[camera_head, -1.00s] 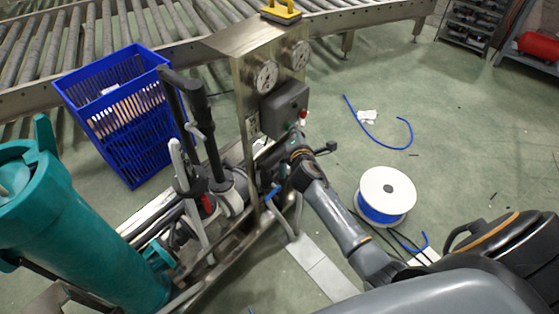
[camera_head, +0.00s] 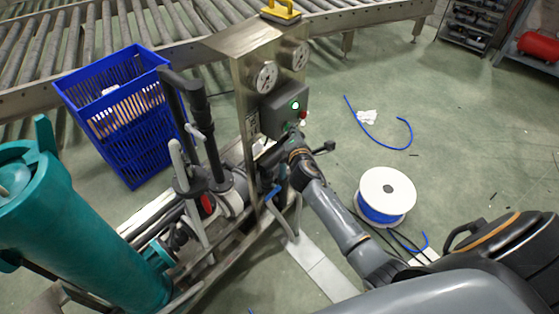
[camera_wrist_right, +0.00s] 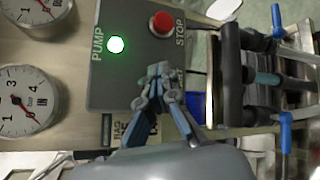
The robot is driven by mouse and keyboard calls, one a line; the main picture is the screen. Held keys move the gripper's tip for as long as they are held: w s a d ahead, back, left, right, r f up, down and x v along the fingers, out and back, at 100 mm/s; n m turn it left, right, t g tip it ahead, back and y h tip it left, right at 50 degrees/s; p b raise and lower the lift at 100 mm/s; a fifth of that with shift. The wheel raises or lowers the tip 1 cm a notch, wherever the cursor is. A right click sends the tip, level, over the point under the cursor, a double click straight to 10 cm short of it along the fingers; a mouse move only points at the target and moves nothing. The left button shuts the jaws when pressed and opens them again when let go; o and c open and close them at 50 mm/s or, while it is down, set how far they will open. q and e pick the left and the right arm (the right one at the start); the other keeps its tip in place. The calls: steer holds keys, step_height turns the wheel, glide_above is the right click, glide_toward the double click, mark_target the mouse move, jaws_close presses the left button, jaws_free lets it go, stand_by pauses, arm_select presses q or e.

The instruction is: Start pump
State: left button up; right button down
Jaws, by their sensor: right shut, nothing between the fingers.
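The dark grey pump control box (camera_head: 277,121) is on the front of a steel panel (camera_head: 238,70). It also shows in the right wrist view (camera_wrist_right: 115,85), with the words PUMP and STOP. The round button by PUMP is lit green (camera_head: 294,105); it shows lit in the right wrist view too (camera_wrist_right: 116,44). The red stop button (camera_head: 303,115) sits beside it, and it also shows in the right wrist view (camera_wrist_right: 161,24). My right gripper (camera_wrist_right: 160,70) is shut and empty, its fingertips over the box's lower edge, apart from the lit button. My left gripper does not show.
Two pressure gauges, one at the panel's left (camera_head: 265,76), sit above the box. Blue-handled valves (camera_wrist_right: 283,130) and pipes are close by the right gripper. A teal cylinder (camera_head: 60,220), a blue crate (camera_head: 125,130) and a cable reel (camera_head: 386,190) stand on the floor.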

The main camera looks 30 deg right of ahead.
steer(key=shift+s, duration=0.2)
steer(key=s, duration=0.1)
steer(key=s+d+p, duration=0.1)
steer(key=s, duration=0.1)
steer(key=s+d+p, duration=0.1)
steer(key=s, duration=0.1)
steer(key=shift+s+d, duration=0.2)
stand_by(0.6)
